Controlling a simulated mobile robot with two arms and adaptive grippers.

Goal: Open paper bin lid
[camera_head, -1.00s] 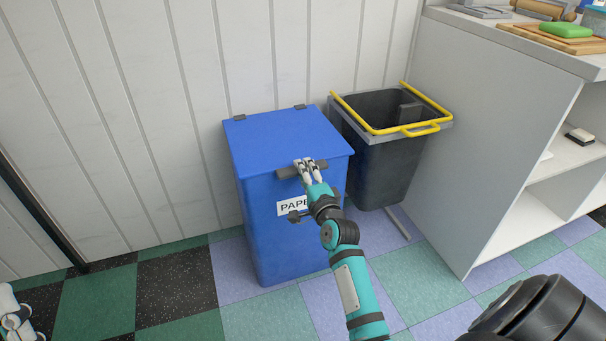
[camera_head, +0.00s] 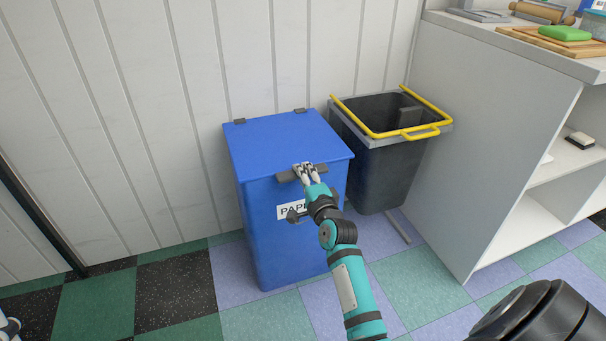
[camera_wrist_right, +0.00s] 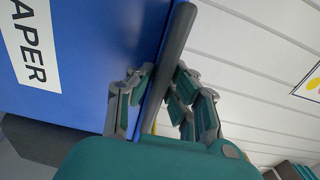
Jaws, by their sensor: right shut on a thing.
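The blue paper bin (camera_head: 285,245) stands against the white panelled wall with a "PAPER" label on its front. Its blue lid (camera_head: 285,138) lies down over the top, with two dark hinges at the wall side. A dark grey handle bar (camera_head: 287,176) runs along the lid's front edge. My right gripper (camera_head: 305,170) is shut on this handle; the right wrist view shows its fingers (camera_wrist_right: 155,90) on both sides of the bar (camera_wrist_right: 172,55). My right forearm hides part of the label. Only a small piece of my left arm shows at the bottom left edge; its gripper is not seen.
A dark open bin (camera_head: 385,170) with a yellow rim frame (camera_head: 408,133) stands close to the right of the blue bin. A white shelf unit (camera_head: 490,130) is further right, with boards and a green item (camera_head: 565,33) on top. The checkered floor at left is clear.

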